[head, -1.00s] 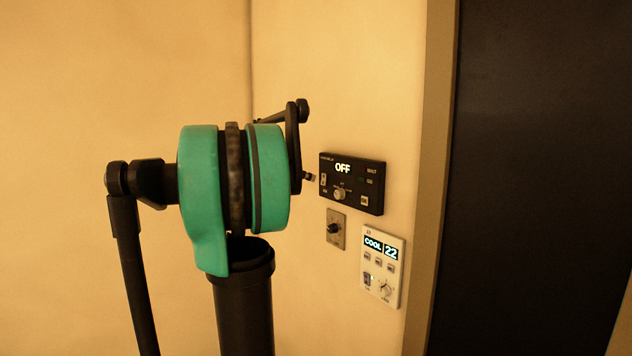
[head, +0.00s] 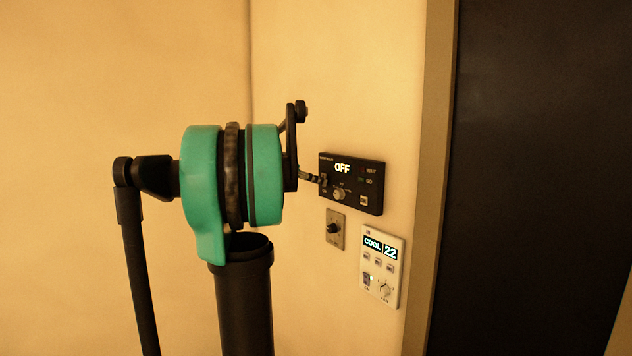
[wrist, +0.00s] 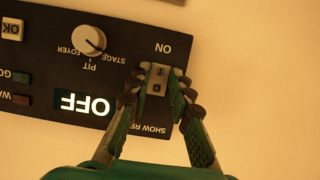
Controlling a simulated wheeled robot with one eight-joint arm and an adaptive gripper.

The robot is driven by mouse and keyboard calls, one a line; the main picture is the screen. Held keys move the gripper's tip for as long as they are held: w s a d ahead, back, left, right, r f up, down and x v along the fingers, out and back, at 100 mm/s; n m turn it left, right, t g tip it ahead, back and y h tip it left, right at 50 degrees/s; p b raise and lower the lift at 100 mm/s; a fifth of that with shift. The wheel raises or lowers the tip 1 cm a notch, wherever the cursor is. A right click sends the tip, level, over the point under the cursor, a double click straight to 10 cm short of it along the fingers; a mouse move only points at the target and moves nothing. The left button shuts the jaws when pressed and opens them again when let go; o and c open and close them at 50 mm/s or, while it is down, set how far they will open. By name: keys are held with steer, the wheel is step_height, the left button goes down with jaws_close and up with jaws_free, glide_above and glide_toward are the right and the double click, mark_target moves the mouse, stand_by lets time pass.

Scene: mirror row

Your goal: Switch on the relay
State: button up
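The relay is a black wall panel (head: 372,171) whose lit display reads OFF. It shows upside down in the wrist view (wrist: 45,62), with its display (wrist: 84,104) also reading OFF. Its small grey rocker switch (wrist: 157,79), marked I and O, sits beside the word ON. My gripper (wrist: 159,82) is open, with one dark fingertip on each side of the rocker. I cannot tell whether the fingertips touch it. In the head view my gripper (head: 322,180) reaches the panel's left end and hides the rocker there.
The relay panel also carries a round selector knob (wrist: 89,40) and an OK button (wrist: 12,29). Below it on the wall are a small knob plate (head: 335,229) and a white thermostat (head: 396,272) reading COOL 22. A door frame (head: 432,180) stands to the right.

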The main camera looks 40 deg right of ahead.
jaws_close()
steer(key=shift+f+h, duration=0.2)
steer(key=shift+h, duration=0.5)
steer(key=shift+f+h, duration=0.2)
steer(key=shift+h, duration=0.5)
steer(key=o, duration=0.7)
jaws_free()
steer(key=a, duration=0.4)
steer(key=w+a+r, duration=0.1)
steer(key=a, duration=0.7)
steer(key=shift+w+r, duration=0.2)
steer(key=shift+r, duration=0.1)
